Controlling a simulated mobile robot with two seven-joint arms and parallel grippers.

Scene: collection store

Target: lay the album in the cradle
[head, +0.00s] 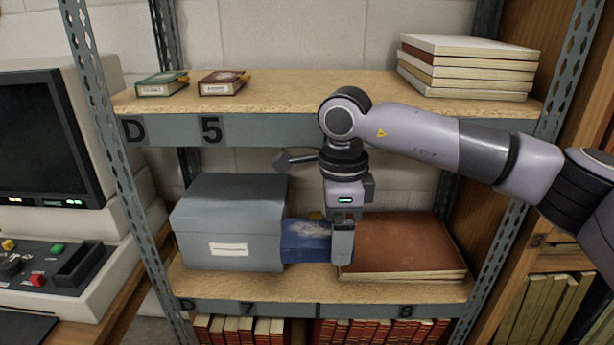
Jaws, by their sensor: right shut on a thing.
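A blue book-like thing with a pale patch (304,243), which looks like the album, is on the lower shelf level between a grey box and a large brown book. My right gripper (342,258) points down at its right end and appears shut on it. The fingers hide that end, and I cannot tell whether the blue album touches the shelf. The fingers are also in front of the brown book's left edge. I make out no cradle in this view. My left gripper is not in view.
The grey lidded box (229,230) stands close on the left, and the brown book (408,245) lies flat on the right. The upper shelf (310,92) is close above, holding two small books (222,84) and a stack of volumes (467,70). Metal posts (116,150) frame the bay.

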